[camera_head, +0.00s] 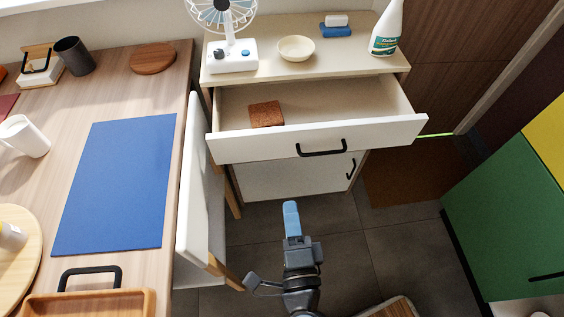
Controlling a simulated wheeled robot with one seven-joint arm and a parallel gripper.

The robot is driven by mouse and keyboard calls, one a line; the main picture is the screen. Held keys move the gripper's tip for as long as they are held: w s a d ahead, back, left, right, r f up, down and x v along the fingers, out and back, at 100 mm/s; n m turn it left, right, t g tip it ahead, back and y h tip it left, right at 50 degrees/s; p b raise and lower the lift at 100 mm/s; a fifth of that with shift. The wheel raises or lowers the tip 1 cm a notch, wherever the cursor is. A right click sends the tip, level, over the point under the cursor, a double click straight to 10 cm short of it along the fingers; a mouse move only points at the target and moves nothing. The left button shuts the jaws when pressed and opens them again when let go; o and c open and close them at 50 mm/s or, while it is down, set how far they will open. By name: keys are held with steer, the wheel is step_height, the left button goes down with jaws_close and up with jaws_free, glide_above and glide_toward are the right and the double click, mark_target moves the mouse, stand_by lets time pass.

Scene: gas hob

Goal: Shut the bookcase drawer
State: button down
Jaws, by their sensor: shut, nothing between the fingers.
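The bookcase drawer (252,146) is pulled out of a low cream cabinet (225,82). It has a white front with a black bar handle (321,153). A brown block (266,114) lies inside the drawer, toward its left front. My gripper (291,207) is below and in front of the drawer front, over the floor in the picture. Its light blue fingers are shut, with nothing held. It appears apart from the drawer and the handle.
A white chair (193,190) stands close to the left, beside a wooden table with a blue mat (118,180). A fan (232,50), bowl (296,48) and spray bottle (386,28) stand on the cabinet top. A green cabinet (510,200) is at right.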

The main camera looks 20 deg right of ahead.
mark_target(274, 107)
steer(key=p+x, duration=0.1)
steer(key=x, duration=1.3)
steer(key=shift+w+f, duration=0.1)
steer(key=shift+w, duration=0.05)
steer(key=shift+w, duration=0.15)
steer(key=b+x, duration=0.3)
steer(key=x, duration=1.3)
steer(key=shift+w+d, duration=0.1)
steer(key=shift+w, duration=0.2)
steer(key=shift+r, duration=0.2)
steer(key=shift+d, duration=0.1)
